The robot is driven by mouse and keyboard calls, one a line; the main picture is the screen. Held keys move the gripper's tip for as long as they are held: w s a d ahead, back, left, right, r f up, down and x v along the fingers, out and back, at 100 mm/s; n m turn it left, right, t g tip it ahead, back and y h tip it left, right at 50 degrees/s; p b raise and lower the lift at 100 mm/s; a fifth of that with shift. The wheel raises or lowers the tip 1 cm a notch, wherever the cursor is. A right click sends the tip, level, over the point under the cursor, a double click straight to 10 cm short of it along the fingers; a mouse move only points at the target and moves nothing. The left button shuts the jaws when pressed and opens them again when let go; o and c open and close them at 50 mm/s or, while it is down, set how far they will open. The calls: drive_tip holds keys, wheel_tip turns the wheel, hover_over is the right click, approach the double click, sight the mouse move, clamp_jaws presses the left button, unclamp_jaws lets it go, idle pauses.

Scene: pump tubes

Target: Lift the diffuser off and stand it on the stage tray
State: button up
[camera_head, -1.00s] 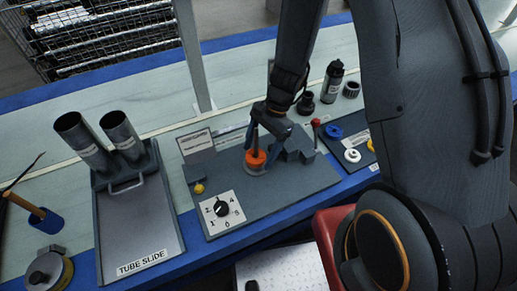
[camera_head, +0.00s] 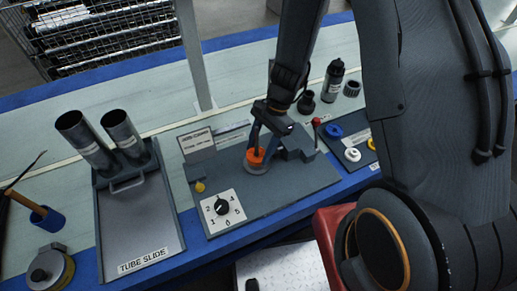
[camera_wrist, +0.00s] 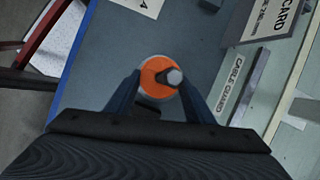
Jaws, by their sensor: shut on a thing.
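An orange round part, which I take to be the diffuser (camera_head: 256,155), sits over a pale round base (camera_head: 258,168) on the grey station board. My gripper (camera_head: 260,148) reaches down to it from above, with its blue fingers around it. In the wrist view the orange part (camera_wrist: 152,72) has a grey hexagonal tip and lies between the two fingertips (camera_wrist: 160,77). The gripper is shut on it. A dark tray (camera_head: 365,158) at the right, likely the stage tray, carries blue, white and yellow parts. The arm partly hides its right side.
A numbered dial (camera_head: 222,208) and a small yellow knob (camera_head: 200,187) are left of the gripper. A grey block (camera_head: 295,143) and red-topped lever (camera_head: 316,122) stand right of it. Tube slide (camera_head: 140,225) with two tubes at left.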

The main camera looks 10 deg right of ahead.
sight(260, 152)
drive_tip(key=shift+r+p, duration=0.5)
drive_tip(key=shift+r, duration=0.1)
idle(0.3)
wheel_tip(260, 152, up, 17)
drive_tip(key=p, duration=1.3)
drive_tip(key=shift+f+p, duration=0.2)
drive_tip(key=shift+p, duration=0.2)
idle(1.4)
